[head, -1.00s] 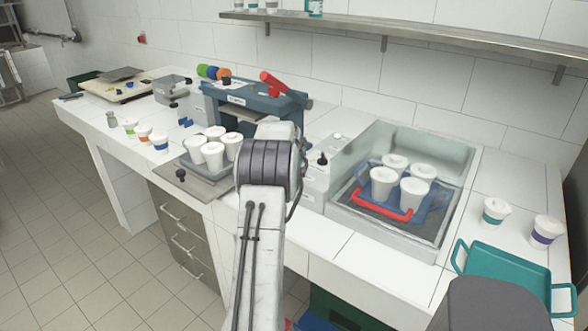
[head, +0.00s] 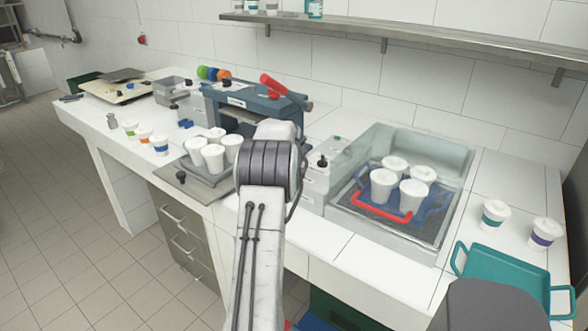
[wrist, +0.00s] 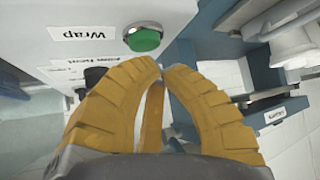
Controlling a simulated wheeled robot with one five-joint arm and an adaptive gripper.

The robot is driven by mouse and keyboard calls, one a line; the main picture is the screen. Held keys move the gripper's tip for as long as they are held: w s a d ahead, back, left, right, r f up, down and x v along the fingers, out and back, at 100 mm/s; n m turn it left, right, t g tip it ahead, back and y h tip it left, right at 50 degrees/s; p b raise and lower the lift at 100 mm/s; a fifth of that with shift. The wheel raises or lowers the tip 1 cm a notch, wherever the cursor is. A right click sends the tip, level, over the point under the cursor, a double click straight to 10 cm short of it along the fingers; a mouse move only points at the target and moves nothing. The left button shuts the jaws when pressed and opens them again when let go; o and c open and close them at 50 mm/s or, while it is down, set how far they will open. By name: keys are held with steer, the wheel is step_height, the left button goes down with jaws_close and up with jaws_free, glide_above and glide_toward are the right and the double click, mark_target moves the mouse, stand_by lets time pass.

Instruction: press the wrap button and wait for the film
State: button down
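The green wrap button (wrist: 144,39) sits on a pale panel beside a label (wrist: 85,33) reading Wrap. My gripper (wrist: 165,68) has its yellow fingers together and empty, just below the button in the wrist view; I cannot tell whether they touch it. In the head view my arm hides the gripper. A green spot (head: 337,138), seemingly the same button, shows on the control box (head: 316,184). Beside the box, the clear-walled chamber (head: 440,150) holds a blue carrier (head: 432,203) with a red handle (head: 380,207) and several lidded white cups (head: 383,184). I see no distinct film.
A black knob (head: 322,161) stands on the control box near the green spot. Left of my arm are a blue press (head: 250,100) and a plate with white cups (head: 213,157). Two banded cups (head: 494,213) and a teal tray (head: 500,268) are at right.

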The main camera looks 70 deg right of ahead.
steer(key=shift+r, duration=0.2)
steer(key=shift+r+p, duration=2.1)
steer(key=shift+r, duration=0.8)
steer(key=shift+f, duration=0.1)
